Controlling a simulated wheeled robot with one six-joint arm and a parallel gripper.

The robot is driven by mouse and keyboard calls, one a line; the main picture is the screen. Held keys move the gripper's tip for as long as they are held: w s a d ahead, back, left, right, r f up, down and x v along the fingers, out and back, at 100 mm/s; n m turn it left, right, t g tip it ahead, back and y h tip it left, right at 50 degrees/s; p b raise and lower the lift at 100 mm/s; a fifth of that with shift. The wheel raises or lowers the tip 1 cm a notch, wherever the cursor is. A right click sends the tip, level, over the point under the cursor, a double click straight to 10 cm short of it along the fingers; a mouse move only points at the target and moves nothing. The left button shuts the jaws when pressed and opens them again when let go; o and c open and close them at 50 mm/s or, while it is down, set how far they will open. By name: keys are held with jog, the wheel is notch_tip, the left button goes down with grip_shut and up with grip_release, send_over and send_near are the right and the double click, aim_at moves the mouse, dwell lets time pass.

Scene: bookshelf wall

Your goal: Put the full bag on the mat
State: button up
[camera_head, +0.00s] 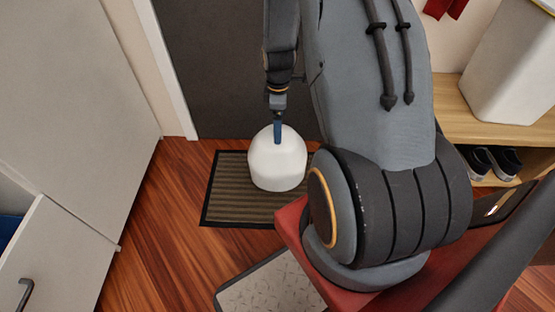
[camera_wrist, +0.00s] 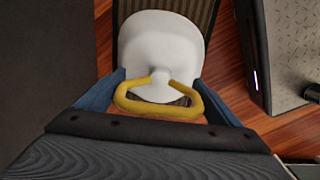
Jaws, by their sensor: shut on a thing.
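The full bag is a white, rounded bag (camera_head: 277,165) with a yellow handle (camera_wrist: 158,110). In the head view it is upright over the brown striped mat (camera_head: 228,200), inside the mat's dark border. I cannot tell whether its base touches the mat. My gripper (camera_head: 278,133) points down at the top of the bag, with a blue finger showing. In the wrist view, the blue fingers of my gripper (camera_wrist: 160,100) lie on both sides of the yellow handle, shut on it. The white body (camera_wrist: 160,45) lies beyond the handle, with the mat (camera_wrist: 205,10) behind it.
A dark door (camera_head: 215,70) stands behind the mat. A white cabinet (camera_head: 70,110) is on the left, with an open drawer front (camera_head: 55,250). A wooden bench (camera_head: 452,105) on the right holds a white container (camera_head: 510,60) above dark shoes (camera_head: 492,163). Wooden floor (camera_head: 165,220) is clear left of the mat.

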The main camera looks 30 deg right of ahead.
jog(key=shift+f+b, duration=1.15)
jog(key=shift+f, duration=3.45)
jog(key=o, duration=1.9)
jog(key=shift+o, duration=0.2)
notch_tip(320, 180, up, 12)
jog(key=p, duration=0.3)
jog(key=shift+a+r, duration=0.1)
jog(key=shift+r, duration=0.15)
